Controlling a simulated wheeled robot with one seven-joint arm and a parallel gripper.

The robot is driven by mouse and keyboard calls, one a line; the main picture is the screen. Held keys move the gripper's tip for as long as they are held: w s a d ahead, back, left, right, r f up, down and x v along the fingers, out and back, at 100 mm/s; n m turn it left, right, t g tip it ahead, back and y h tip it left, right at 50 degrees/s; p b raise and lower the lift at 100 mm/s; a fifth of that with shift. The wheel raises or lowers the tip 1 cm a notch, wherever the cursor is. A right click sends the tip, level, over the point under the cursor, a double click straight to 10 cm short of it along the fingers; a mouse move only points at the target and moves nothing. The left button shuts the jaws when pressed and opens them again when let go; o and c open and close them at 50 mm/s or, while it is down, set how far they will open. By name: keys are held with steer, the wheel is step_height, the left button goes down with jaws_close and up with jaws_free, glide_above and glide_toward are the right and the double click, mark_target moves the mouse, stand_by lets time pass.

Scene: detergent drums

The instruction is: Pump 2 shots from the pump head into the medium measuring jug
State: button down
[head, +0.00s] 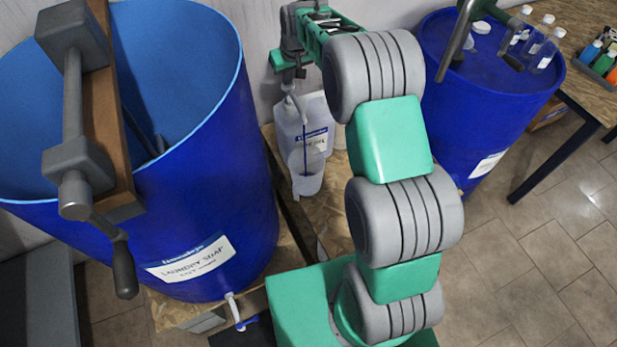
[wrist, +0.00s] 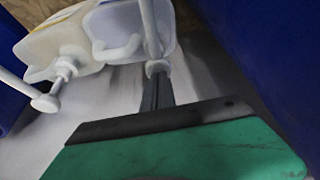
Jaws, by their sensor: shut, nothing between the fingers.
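The pump head (head: 293,90) sits on top of a translucent white canister (head: 308,125) with a blue-and-white label. A clear measuring jug (head: 307,183) stands in front of this canister, below the pump; its size marking cannot be read. My gripper (head: 293,72) is above the pump head, with its fingers partly hidden by its own body. In the wrist view my gripper (wrist: 157,90) is shut and empty, its dark fingertips at a white pump part (wrist: 157,68); I cannot tell whether they touch. I cannot make out the jug in the wrist view.
A big open blue drum (head: 215,170) with a crank stands at left, and a closed blue drum (head: 490,80) at right. A second white pump (wrist: 48,102) shows in the wrist view. Bottles (head: 540,50) stand on the right drum. Tiled floor (head: 540,250) is clear at lower right.

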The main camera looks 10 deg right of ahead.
steer(key=shift+f+b, duration=0.35)
steer(key=shift+f, duration=0.55)
steer(key=shift+s, duration=0.1)
steer(key=shift+r, duration=0.1)
steer(key=shift+r+p, duration=1.35)
steer(key=shift+r, duration=1.3)
step_height(320, 180, up, 6)
steer(key=p, duration=0.3)
